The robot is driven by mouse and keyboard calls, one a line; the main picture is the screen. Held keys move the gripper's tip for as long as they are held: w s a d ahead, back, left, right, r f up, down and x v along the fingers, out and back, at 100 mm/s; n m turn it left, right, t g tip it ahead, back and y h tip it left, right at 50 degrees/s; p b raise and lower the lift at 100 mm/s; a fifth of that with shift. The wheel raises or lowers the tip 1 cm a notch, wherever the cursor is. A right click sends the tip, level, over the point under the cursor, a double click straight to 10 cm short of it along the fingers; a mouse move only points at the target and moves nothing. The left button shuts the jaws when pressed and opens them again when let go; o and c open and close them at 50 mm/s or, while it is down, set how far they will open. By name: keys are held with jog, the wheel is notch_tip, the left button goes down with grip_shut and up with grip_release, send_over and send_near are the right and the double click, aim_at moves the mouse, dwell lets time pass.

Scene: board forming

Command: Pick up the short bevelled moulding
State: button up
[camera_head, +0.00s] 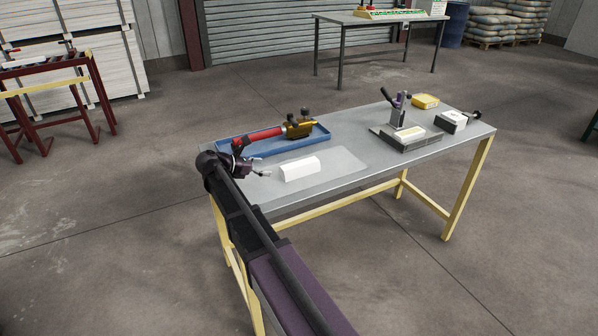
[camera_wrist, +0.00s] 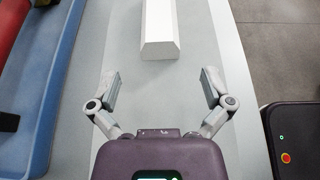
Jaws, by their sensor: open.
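The white bevelled moulding (camera_head: 300,168) lies on a pale mat (camera_head: 345,160) near the left end of the workbench. In the wrist view the moulding (camera_wrist: 159,32) runs away from my gripper, its near end showing a faceted face with sloped edges. My gripper (camera_wrist: 161,82) is open and empty, its two fingers spread wider than the moulding. The near end of the moulding is just ahead of the fingertips, roughly centred between them. In the head view my gripper (camera_head: 264,168) is left of the moulding, apart from it.
A blue tray (camera_head: 285,146) with a red and brass tool (camera_head: 265,134) lies behind the moulding. A clamp stand (camera_head: 402,115), a yellow container (camera_head: 425,101) and a dark box with a white top (camera_head: 452,121) are at the right. The bench's front edge is close.

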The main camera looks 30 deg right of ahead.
aim_at(287, 168)
jog(key=shift+b+x, duration=0.75)
jog(key=shift+x, duration=1.75)
jog(key=shift+d, duration=0.1)
jog(key=shift+r+b+x, duration=0.2)
jog(key=shift+b+x, duration=0.6)
jog(key=shift+x, duration=1.7)
jog(key=shift+d, duration=0.1)
jog(key=c, duration=1.1)
